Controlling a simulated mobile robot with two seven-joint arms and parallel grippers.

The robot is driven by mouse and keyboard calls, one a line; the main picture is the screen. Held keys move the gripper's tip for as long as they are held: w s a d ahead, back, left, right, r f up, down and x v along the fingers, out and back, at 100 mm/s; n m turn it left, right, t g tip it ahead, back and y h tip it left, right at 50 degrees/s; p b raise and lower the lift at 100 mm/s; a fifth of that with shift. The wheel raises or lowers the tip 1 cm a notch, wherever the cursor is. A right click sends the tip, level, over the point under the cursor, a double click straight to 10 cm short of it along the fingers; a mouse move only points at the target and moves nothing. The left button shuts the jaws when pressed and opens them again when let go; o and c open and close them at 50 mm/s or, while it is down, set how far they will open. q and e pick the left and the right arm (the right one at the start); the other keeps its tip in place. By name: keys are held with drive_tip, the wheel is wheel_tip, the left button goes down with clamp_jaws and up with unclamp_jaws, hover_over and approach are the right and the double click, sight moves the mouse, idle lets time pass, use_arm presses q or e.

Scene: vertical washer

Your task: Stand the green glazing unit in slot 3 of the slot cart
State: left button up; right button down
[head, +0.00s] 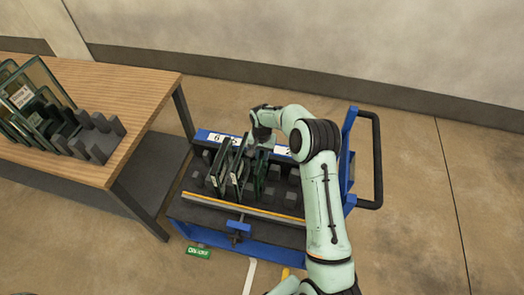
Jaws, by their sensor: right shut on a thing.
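The blue slot cart (262,243) stands at the middle, with dark slot blocks and white number tags along its back edge. My left gripper is not in view.
Other upright glass units (220,165) stand in the cart's left slots, close to the held one. A wooden table (130,92) at the left bears a rack (95,140) with several panes. Open floor lies right of the cart's black handle (377,165).

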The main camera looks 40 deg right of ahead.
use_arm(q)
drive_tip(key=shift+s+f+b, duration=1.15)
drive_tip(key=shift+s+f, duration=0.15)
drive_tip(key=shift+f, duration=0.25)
use_arm(e)
wheel_tip(320, 180, down, 8)
drive_tip(key=shift+f, duration=0.25)
drive_tip(key=shift+w, duration=0.1)
drive_tip(key=c, duration=0.8)
unclamp_jaws()
drive_tip(key=shift+f, duration=0.1)
wheel_tip(320, 180, up, 14)
drive_tip(key=shift+f, duration=0.25)
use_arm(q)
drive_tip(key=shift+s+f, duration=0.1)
